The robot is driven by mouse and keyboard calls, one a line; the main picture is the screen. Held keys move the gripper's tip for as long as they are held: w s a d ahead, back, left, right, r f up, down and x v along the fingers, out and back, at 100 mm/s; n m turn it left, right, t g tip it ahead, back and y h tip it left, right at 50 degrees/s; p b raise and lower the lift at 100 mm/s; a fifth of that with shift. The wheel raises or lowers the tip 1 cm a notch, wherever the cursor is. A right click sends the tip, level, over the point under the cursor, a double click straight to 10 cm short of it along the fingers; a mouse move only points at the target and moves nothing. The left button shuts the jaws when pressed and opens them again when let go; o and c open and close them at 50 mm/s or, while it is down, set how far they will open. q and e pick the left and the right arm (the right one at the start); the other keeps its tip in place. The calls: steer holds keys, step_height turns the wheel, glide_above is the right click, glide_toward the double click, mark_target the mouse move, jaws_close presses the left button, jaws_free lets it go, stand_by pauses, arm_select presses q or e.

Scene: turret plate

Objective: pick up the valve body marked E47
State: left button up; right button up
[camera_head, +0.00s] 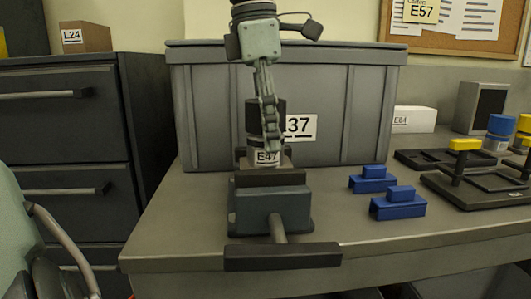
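The valve body (266,158) carries a white label reading E47. It stands upright in the jaws of a dark grey-blue vise (270,208) on the bench, and its upper part looks dark. My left gripper (271,137) hangs fingers down from the top of the picture, in front of the valve body's upper part and just above its label. The fingers overlap edge-on in this view, so their gap is hidden. I cannot tell whether they touch the valve body. My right gripper is out of view.
A large grey bin (345,115) stands close behind the vise. Blue blocks (398,205) lie to the right, with black fixtures (475,190) beyond them. The vise handle (283,256) sticks out past the bench's front edge. Dark drawers (65,150) stand at left. Bare bench (180,220) lies left of the vise.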

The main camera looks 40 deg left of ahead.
arm_select(q)
jaws_close()
steer(key=shift+r, duration=0.1)
